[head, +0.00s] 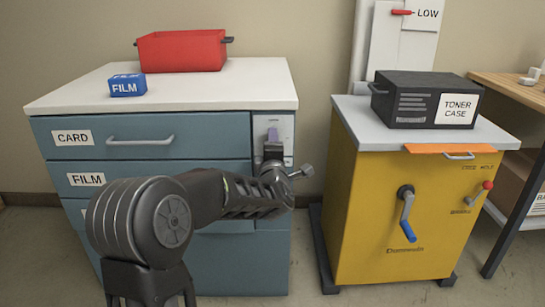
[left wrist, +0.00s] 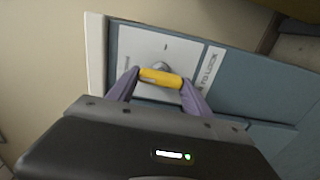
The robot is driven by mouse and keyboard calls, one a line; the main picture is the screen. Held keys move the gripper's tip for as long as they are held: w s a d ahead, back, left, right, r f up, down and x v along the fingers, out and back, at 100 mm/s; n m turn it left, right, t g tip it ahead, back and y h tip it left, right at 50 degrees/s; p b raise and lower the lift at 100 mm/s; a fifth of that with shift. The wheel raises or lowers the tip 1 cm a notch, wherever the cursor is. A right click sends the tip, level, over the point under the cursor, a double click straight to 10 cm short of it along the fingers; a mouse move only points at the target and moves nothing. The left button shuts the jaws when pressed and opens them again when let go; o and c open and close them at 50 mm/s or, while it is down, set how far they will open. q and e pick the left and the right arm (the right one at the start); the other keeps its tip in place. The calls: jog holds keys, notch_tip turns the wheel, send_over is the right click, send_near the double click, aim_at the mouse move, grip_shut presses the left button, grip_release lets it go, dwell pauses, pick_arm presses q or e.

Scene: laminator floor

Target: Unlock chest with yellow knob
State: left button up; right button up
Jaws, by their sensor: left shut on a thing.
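The chest (head: 150,240) is a blue-grey drawer cabinet with a white top, at left in the head view. A pale lock plate (head: 289,132) is at the upper right of its front; the plate also shows in the left wrist view (left wrist: 140,42). The yellow knob (left wrist: 160,78) is a short bar on a round metal stem, in front of the plate. My left gripper (head: 273,134) is at the plate, its purple fingers shut on the two ends of the knob in the left wrist view (left wrist: 159,82). In the head view the knob is hidden by the gripper. My right gripper is out of view.
A red bin (head: 182,50) and a blue FILM box (head: 127,85) stand on the chest top. To the right is a yellow cabinet (head: 360,240) with a crank, carrying a black toner case (head: 400,95). A floor gap separates the cabinets.

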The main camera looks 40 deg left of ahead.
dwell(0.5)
pick_arm(q)
jog(key=o, duration=1.4)
jog(key=shift+c, duration=0.2)
jog(key=p+v, duration=0.1)
jog(key=v, duration=0.7)
jog(key=shift+w, duration=0.1)
